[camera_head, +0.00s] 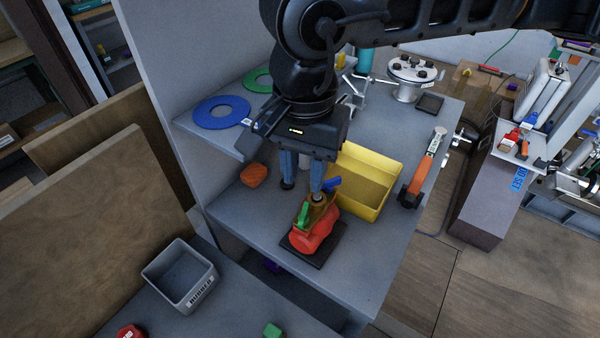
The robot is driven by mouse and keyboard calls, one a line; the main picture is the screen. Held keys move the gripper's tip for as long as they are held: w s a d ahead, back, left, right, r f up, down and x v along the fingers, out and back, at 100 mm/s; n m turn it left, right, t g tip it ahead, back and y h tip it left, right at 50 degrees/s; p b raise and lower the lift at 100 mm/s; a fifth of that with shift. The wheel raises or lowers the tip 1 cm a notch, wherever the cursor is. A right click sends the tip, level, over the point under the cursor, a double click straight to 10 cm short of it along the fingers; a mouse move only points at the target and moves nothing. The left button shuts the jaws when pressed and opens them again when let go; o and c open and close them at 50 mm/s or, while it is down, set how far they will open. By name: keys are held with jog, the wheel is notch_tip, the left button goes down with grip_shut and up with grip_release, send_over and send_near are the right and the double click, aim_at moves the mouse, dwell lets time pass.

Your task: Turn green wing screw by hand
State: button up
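The green wing screw (303,214) shows as a small upright green piece on the left side of a valve. The valve has a red body (318,236), a brass-coloured part (324,209) and a blue piece (332,184), and sits on a dark square plate (331,249). My gripper (302,191) points down above the valve. Its two blue fingers are apart with nothing seen between them. The right finger ends in front of the valve's top, close above the green screw; I cannot tell if it touches. The left finger hangs left of the valve.
A yellow bin (374,184) stands right behind the valve. An orange-handled tool (415,183) lies beside it. An orange lump (254,175) lies to the left. Blue (221,112) and green rings lie on the shelf behind. The grey bench (350,277) is clear in front.

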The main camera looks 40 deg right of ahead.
aim_at(304, 211)
notch_tip(304, 211, down, 8)
jog(key=b, duration=0.8)
jog(key=shift+f+b, duration=0.25)
jog(key=shift+b, duration=0.15)
jog(key=shift+r+p, duration=0.4)
jog(key=shift+p, duration=0.15)
jog(key=shift+f, duration=0.1)
grip_shut()
